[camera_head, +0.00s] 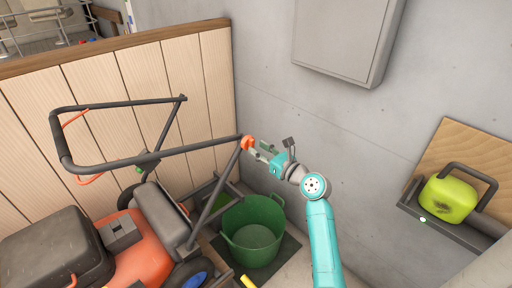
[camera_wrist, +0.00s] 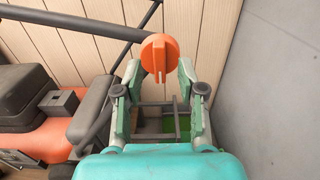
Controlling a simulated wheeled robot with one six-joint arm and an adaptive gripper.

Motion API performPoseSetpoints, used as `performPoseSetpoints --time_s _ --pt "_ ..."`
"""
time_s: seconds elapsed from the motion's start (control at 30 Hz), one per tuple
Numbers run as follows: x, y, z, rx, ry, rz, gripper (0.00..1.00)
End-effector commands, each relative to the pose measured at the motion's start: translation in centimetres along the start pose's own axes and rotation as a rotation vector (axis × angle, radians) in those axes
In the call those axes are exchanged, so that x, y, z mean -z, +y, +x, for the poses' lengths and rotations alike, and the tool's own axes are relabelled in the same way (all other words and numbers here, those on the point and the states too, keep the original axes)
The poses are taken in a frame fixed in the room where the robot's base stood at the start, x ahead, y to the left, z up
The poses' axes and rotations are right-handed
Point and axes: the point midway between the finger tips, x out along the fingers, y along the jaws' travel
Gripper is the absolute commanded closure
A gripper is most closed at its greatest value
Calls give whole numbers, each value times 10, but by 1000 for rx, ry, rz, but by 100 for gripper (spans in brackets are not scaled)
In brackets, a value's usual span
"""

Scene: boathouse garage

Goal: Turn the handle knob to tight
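The orange handle knob (camera_head: 248,142) sits at the bend of the dark handle of an orange lawn mower (camera_head: 148,245). In the wrist view the knob (camera_wrist: 160,57) is a round disc with a raised grip bar and a small pale mark at its lower edge. My gripper (camera_head: 261,150) is right beside the knob in the head view. In the wrist view my gripper (camera_wrist: 160,72) is open, with one green finger on each side of the knob. The right finger is very close to the knob; I cannot tell whether it touches.
A green tub (camera_head: 252,232) stands on the floor below my gripper. A wood-plank partition (camera_head: 140,85) is behind the mower. A grey wall box (camera_head: 345,40) hangs above, and a yellow-green can (camera_head: 448,198) sits on a shelf at the right. A concrete wall is close behind my gripper.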

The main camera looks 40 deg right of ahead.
Motion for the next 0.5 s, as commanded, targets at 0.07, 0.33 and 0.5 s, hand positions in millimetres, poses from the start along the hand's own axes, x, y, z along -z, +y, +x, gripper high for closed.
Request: performPoseSetpoints --time_s 0.07,0.33,0.5 --pt "0 0 10 0 1 -1 60" --pt "0 0 22 1 1 0 60" --pt "0 0 22 1 1 0 60"
